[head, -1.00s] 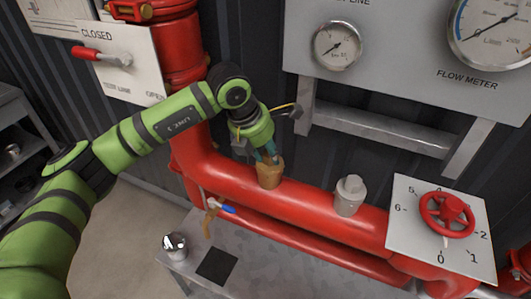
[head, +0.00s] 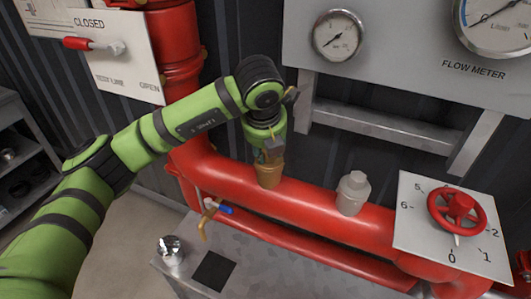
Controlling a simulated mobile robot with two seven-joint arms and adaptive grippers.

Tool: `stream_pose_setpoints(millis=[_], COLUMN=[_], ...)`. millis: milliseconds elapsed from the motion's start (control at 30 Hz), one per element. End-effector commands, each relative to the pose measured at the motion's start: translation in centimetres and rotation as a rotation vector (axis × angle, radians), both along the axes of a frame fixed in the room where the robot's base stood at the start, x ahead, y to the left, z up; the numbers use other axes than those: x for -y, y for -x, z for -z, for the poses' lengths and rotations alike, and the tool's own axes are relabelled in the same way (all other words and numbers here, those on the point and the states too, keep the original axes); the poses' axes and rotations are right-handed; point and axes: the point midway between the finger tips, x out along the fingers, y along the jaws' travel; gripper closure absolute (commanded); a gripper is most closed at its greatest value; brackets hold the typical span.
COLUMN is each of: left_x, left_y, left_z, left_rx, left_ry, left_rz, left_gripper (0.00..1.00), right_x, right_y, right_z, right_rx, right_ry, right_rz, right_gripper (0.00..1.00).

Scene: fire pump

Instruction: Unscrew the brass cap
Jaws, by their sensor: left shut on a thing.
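The brass cap (head: 269,175) is on a fitting on top of the red horizontal pipe (head: 315,206), left of the grey capped fitting. My left gripper (head: 268,157) comes down on it from above, at the end of the green arm, and is shut on the cap. The fingers hide the cap's top. I cannot tell whether the cap has lifted off its fitting. My right gripper is not in view.
A grey cap (head: 352,193) stands on the pipe to the right. A red handwheel (head: 457,212) sits on a numbered plate. A small brass tap with a blue handle (head: 218,206) hangs below the pipe. A metal bench (head: 262,268) holds a dark square (head: 213,270) and a shiny round object (head: 170,250).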

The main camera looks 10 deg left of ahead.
Motion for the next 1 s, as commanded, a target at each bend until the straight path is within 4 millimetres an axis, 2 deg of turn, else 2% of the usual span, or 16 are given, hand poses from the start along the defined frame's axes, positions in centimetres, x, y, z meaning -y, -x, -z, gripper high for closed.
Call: stream_pose_setpoints(millis=[33, 433, 567, 1000], left_x=[0.6, 0.6, 0.9, 0.5], left_y=[0.0, 0.1, 0.0, 0.0], left_z=[0.1, 0.0, 0.2, -1.6], left_rx=[0.004, 0.002, 0.002, 0.002], left_ry=[0.01, 0.011, 0.011, 0.007], left_rz=[-0.027, -0.086, -0.231, -0.237], left_gripper=[1.0, 1.0, 1.0, 1.0], right_x=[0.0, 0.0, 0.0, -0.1], right_y=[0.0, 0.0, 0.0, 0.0], right_z=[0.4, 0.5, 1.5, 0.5], right_rx=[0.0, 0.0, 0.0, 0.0], right_ry=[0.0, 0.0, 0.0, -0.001], right_rz=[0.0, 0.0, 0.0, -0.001], right_gripper=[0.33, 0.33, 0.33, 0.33])
